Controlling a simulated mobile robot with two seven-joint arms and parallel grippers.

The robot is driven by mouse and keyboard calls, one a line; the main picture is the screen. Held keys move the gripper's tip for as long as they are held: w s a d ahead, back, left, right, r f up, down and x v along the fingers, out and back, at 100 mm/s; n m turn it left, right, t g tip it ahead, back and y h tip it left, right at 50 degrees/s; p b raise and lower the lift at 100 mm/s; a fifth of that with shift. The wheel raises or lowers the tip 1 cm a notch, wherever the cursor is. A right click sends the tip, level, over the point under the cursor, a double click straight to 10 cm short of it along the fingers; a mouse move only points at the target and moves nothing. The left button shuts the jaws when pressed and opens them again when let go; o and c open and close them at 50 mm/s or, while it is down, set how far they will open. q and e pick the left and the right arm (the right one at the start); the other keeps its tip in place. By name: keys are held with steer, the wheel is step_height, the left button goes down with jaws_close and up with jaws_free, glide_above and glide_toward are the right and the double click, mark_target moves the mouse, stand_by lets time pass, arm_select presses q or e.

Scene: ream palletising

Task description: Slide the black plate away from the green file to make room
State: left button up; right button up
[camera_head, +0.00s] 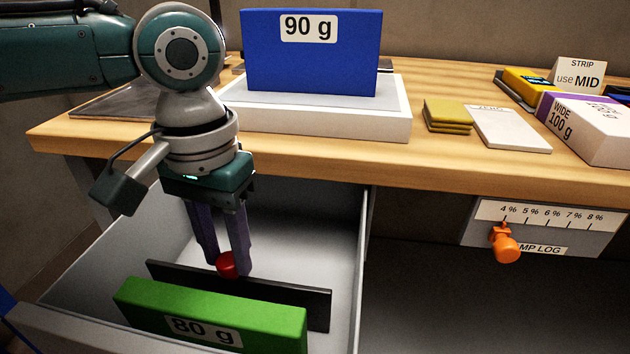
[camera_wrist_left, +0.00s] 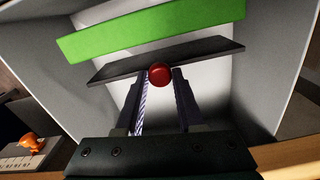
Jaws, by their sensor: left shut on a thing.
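The black plate (camera_head: 300,298) stands on edge in the open drawer, just behind the green file (camera_head: 210,315) labelled 80 g. A narrow gap shows between plate and file in the left wrist view, where the plate (camera_wrist_left: 205,54) lies below the file (camera_wrist_left: 150,28). A red knob (camera_head: 227,264) sits at the plate's upper edge. My left gripper (camera_head: 226,262) points down into the drawer, its fingers shut on the red knob, which also shows between the fingertips in the left wrist view (camera_wrist_left: 160,74). The plate's lower part is hidden behind the file. My right gripper is not in view.
The grey drawer (camera_head: 88,262) has free floor behind the plate. The wooden table (camera_head: 430,165) above holds a blue 90 g file (camera_head: 310,65) on a white block (camera_head: 320,122), yellow pads (camera_head: 447,115) and a white purple-edged box (camera_head: 590,128). An orange knob (camera_head: 505,245) sits on a scale panel.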

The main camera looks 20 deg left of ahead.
arm_select(q)
jaws_close()
stand_by(0.8)
